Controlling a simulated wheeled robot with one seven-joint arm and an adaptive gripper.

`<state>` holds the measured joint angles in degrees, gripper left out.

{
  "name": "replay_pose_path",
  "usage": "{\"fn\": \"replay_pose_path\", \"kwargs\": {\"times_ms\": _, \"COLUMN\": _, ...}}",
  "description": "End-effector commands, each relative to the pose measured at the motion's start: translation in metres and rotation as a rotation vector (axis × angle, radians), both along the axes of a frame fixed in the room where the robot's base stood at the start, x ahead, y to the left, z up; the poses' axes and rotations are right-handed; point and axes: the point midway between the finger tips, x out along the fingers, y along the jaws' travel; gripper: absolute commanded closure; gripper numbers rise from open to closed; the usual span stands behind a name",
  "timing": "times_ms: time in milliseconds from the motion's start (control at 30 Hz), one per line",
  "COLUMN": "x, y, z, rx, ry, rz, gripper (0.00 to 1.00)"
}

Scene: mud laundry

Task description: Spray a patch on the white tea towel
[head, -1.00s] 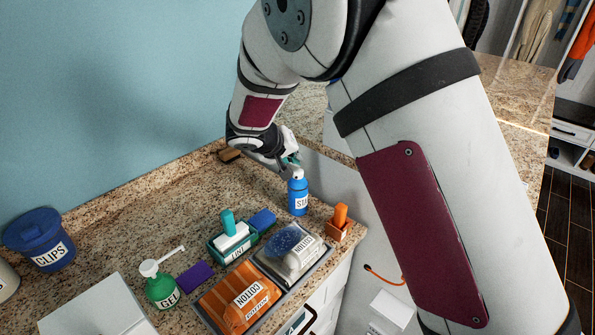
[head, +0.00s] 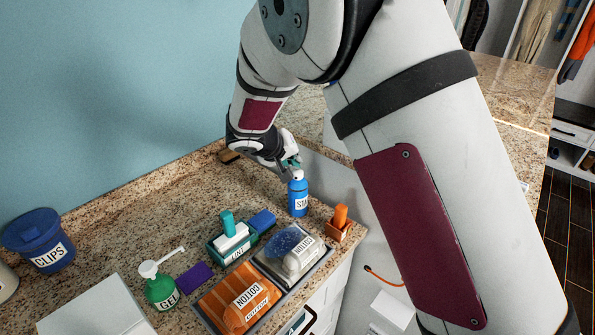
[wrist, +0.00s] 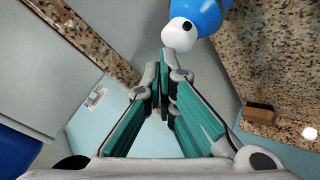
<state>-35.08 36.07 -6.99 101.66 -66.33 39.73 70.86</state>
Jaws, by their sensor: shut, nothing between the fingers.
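A blue bottle (head: 298,200) with a white top and a partly visible label stands upright on the granite counter near its right edge. My gripper (head: 294,170) is right at the bottle's top, coming from behind and above. In the wrist view my gripper (wrist: 164,72) is shut and empty. Its fingertips are close to the white top of the blue bottle (wrist: 206,14); I cannot tell whether they touch. I cannot make out a white tea towel in either view.
A green pump bottle (head: 160,290), purple sponge (head: 195,277), teal caddy (head: 230,247), orange pack (head: 240,296) and clear pack (head: 300,258) crowd the front. An orange-handled brush (head: 340,218) stands right of the bottle. A brown brush (head: 230,157) lies behind. The counter's left middle is clear.

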Motion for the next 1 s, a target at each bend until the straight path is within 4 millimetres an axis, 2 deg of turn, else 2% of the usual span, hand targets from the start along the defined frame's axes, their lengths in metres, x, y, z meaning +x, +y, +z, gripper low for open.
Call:
{"fn": "replay_pose_path", "kwargs": {"times_ms": 467, "x": 0.0001, "y": 0.0000, "z": -0.0001, "rx": 0.000, "ry": 0.000, "rz": 0.000, "gripper": 1.00}}
{"fn": "replay_pose_path", "kwargs": {"times_ms": 1000, "x": 0.0000, "y": -0.0002, "z": -0.0090, "rx": 0.000, "ry": 0.000, "rz": 0.000, "gripper": 1.00}}
